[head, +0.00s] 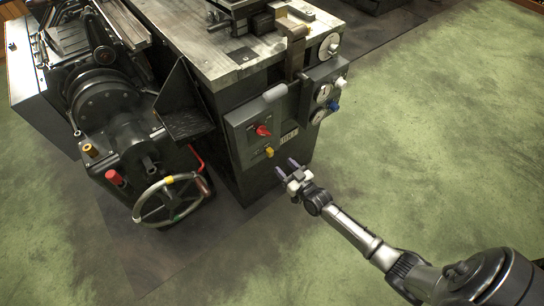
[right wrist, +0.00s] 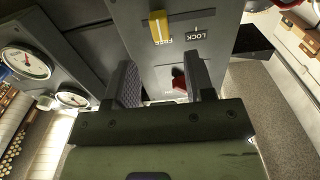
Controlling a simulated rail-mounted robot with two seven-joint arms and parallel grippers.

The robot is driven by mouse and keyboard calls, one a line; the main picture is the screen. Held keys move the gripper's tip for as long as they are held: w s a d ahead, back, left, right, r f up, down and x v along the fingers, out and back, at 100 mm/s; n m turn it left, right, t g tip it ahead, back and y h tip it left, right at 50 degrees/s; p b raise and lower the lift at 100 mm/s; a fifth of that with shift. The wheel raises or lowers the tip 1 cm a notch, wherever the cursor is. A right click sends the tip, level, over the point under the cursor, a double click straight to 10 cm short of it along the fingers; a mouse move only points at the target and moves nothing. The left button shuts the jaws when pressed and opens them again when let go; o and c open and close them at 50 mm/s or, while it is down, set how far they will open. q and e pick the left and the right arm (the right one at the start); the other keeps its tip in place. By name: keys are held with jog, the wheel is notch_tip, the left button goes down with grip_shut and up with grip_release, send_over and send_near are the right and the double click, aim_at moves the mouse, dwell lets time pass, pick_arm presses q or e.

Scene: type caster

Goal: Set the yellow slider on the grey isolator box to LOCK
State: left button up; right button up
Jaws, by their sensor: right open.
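The grey isolator box (head: 240,132) is on the front of the dark machine cabinet in the head view. It carries a red knob (head: 262,130) and, lower down, the yellow slider (head: 269,152). In the right wrist view the yellow slider (right wrist: 158,27) stands by the FREE label, and the LOCK label (right wrist: 196,34) is to its right. The red knob (right wrist: 179,79) shows between the fingers there, partly hidden. My right gripper (head: 286,167) is open and empty, just below and right of the slider, apart from it. My left gripper is not in view.
A gauge panel (head: 318,88) with dials and a blue knob is right of the box. A handwheel (head: 171,201) with a red lever stands to the left. A dark tray (head: 186,122) juts out beside the box. The green floor at right is clear.

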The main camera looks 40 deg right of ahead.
aim_at(272, 154)
jog(key=w+b, duration=0.3)
jog(key=w, duration=0.4)
jog(key=shift+w+d, duration=0.1)
jog(key=shift+w, duration=0.2)
jog(key=shift+c, duration=0.4)
grip_shut()
